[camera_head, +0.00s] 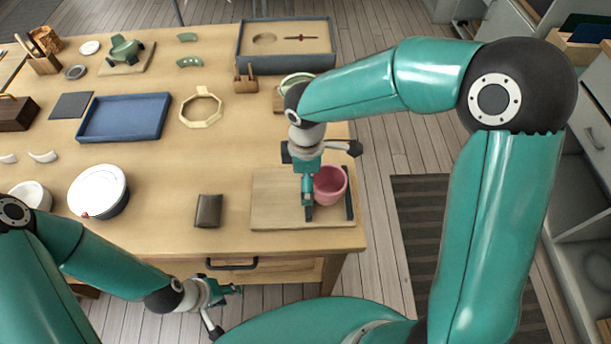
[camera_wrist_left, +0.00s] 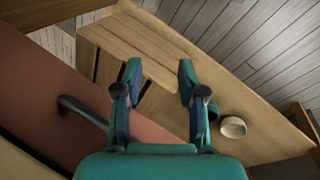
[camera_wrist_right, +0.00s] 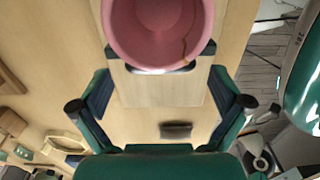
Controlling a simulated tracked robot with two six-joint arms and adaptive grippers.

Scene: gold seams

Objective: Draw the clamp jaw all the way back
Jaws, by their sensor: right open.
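A pale clamp board (camera_head: 275,208) lies at the table's front right corner, with a dark upright bar (camera_head: 349,207) along its right edge. A pink cup (camera_head: 331,184) stands on it, left of that bar. In the right wrist view a dark bar (camera_wrist_right: 190,62), apparently the clamp jaw, crosses at the cup's (camera_wrist_right: 150,62) near side; the cup hides its middle. The cup has a dark crack line. My right gripper (camera_head: 308,192) is open over the board, left of the cup. My left gripper (camera_head: 228,291) is open and empty in front of the table.
A drawer with a dark handle (camera_head: 232,264) is in the table front, near my left gripper. A brown wallet-like item (camera_head: 208,210) lies left of the board. A white round container (camera_head: 98,190), blue tray (camera_head: 124,117) and octagonal frame (camera_head: 201,107) stand farther off.

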